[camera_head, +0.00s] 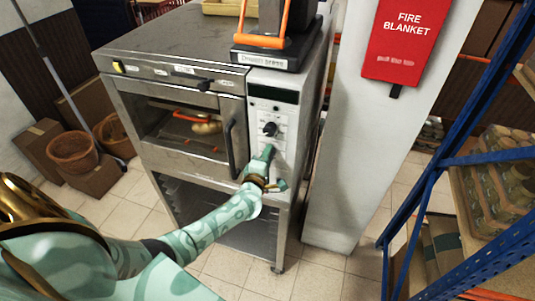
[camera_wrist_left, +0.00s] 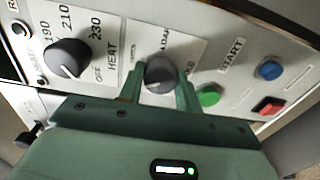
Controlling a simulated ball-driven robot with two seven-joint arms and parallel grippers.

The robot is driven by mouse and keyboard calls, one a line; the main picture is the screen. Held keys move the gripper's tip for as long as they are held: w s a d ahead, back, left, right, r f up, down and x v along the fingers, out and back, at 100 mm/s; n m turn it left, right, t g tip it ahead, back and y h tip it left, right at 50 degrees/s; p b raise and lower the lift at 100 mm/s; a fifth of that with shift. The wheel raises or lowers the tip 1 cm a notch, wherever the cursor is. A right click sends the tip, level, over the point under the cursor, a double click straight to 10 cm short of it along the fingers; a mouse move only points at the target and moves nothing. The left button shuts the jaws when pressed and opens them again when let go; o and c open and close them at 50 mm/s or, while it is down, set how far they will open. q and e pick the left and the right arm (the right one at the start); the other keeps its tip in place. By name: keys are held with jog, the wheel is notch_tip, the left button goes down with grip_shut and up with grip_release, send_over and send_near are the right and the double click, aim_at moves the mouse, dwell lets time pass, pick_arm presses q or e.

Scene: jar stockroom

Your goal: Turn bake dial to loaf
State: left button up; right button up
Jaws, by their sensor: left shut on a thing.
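The steel oven (camera_head: 185,85) has a control panel (camera_head: 286,115) on its right side. My left gripper (camera_head: 266,153) is at this panel, below a black dial (camera_head: 270,129). In the left wrist view, my left gripper (camera_wrist_left: 160,78) is shut on a grey round dial (camera_wrist_left: 160,74), one finger on each side. The lettering around this dial is partly covered and I cannot read its setting. Beside it, to the left, is the heat dial (camera_wrist_left: 68,58), marked OFF, 190, 210 and 230. In the head view my gripper hides the held dial. My right gripper is not in view.
A green button (camera_wrist_left: 208,96), a blue button (camera_wrist_left: 269,70) and a red switch (camera_wrist_left: 268,107) lie right of the held dial. The oven door handle (camera_head: 230,150) is left of the panel. A white pillar (camera_head: 355,130) and blue shelving (camera_head: 430,155) stand to the right.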

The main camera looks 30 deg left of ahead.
pick_arm(q)
jog(key=m+p, duration=0.1)
jog(key=m, duration=2.1)
jog(key=shift+d+f+t+y+p, duration=0.1)
jog(key=shift+f+t+y+p, duration=0.05)
jog(key=shift+t+y+p, duration=0.2)
jog(key=shift+m, duration=0.3)
jog(key=o, duration=1)
jog(key=p+v, duration=0.6)
jog(key=v, duration=1)
jog(key=shift+s+p, duration=0.2)
jog(key=shift+p, duration=0.2)
